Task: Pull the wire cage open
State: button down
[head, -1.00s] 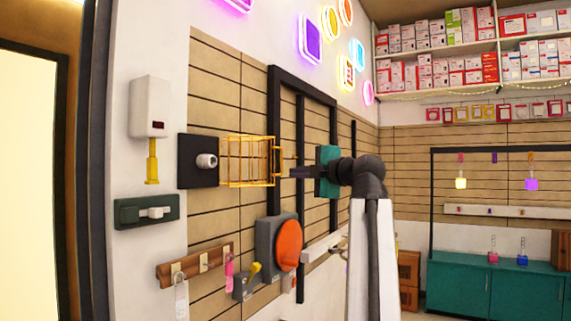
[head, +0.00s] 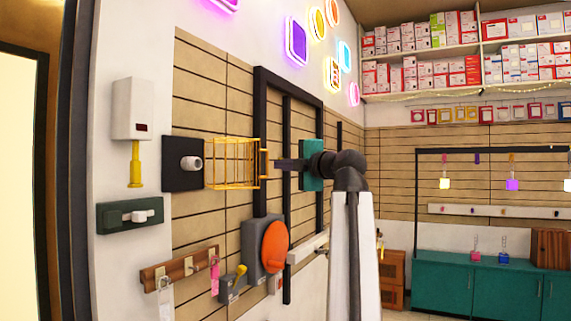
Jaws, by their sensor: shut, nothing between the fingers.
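The yellow wire cage (head: 232,163) is on the slatted wall at the left, beside a black plate (head: 176,178) with a white round knob (head: 191,163). A small yellow handle is on the cage's right side. My gripper (head: 279,165) has dark fingers pointing left from a teal body. The fingers are shut and look empty. Their tips are close to the handle at the cage's right side; I cannot tell whether they touch it. My arm rises from the bottom centre behind the gripper.
A white box with a yellow plunger (head: 135,165) and a green switch plate (head: 130,214) are further left. An orange disc (head: 275,246) on a grey box is below the cage. A black frame (head: 259,90) stands behind the gripper. Teal cabinets (head: 480,288) are at the right.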

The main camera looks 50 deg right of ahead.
jog(key=w+d+p, duration=0.4)
jog(key=w, duration=0.5)
jog(key=shift+d, duration=0.4)
jog(key=shift+w+d+b, duration=0.1)
jog(key=shift+w+b, duration=0.15)
jog(key=shift+b, duration=0.15)
